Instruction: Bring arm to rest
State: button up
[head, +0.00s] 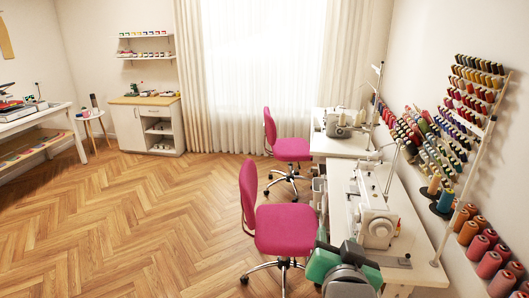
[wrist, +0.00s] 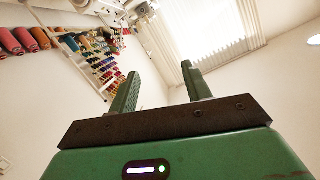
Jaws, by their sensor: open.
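My gripper (wrist: 158,84) shows in the wrist view with its two green fingers well apart. Nothing is between them; behind the gap are the pale wall and ceiling. The wrist view looks upward, with the curtained window at the top right and the thread rack at the left. In the head view, a green and dark part of my arm (head: 325,264) shows at the bottom edge, in front of the near pink chair and beside the sewing table. The fingers cannot be made out there.
Sewing machines (head: 376,218) stand on white tables (head: 341,200) along the right wall, below racks of thread spools (head: 468,100). Pink chairs (head: 283,229) stand beside the tables. A cabinet (head: 128,125) is at the back left. The wooden floor (head: 120,215) at the left is clear.

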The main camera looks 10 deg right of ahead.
jog(key=s+a+r+n+t+y+p, duration=0.1)
jog(key=s+a+r+n+t+y, duration=0.15)
jog(key=s+a+r, duration=0.55)
jog(key=s+a+r+n+t+y+p, duration=0.15)
jog(key=s+a+r+t, duration=0.3)
jog(key=r, duration=0.55)
jog(key=s+a+r+n+t+y+p, duration=0.1)
jog(key=s+a+r+n+t, duration=0.2)
jog(key=s+a+r, duration=0.45)
notch_tip(320, 180, up, 18)
jog(key=w+p, duration=0.2)
jog(key=p, duration=1.4)
jog(key=shift+w, duration=0.15)
